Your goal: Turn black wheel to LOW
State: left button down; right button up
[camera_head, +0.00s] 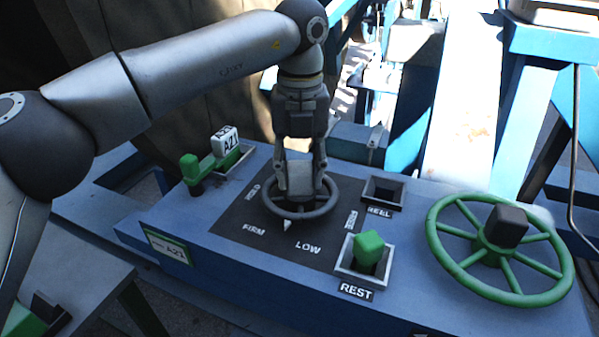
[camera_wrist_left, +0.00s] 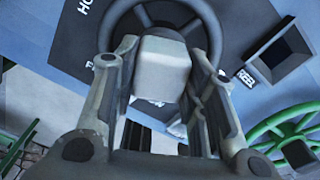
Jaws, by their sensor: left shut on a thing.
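The black wheel (camera_head: 310,212) lies on a dark square panel on the blue console. Its labels read HOLD, FIRM (camera_head: 254,230), LOW (camera_head: 308,247) and FREE. A small white pointer (camera_head: 287,226) at the wheel's near rim sits between FIRM and LOW. My left gripper (camera_head: 300,188) points down over the wheel's centre and is shut on its pale grey hub block. In the left wrist view the hub block (camera_wrist_left: 160,68) sits between the two fingers, with the wheel rim (camera_wrist_left: 145,8) behind it. The fingers hide part of the wheel. My right gripper is out of view.
A green block (camera_head: 369,247) sits in the REST socket, right of the panel. The REEL socket (camera_head: 384,190) is empty. A green handwheel (camera_head: 445,262) stands at the right.

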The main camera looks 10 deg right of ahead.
pick_arm(q)
jog(key=shift+n+b, duration=0.7)
jog(key=shift+n, duration=1.5)
jog(key=c, duration=0.9)
grip_release()
notch_tip(320, 180, up, 12)
jog(key=shift+r, duration=0.1)
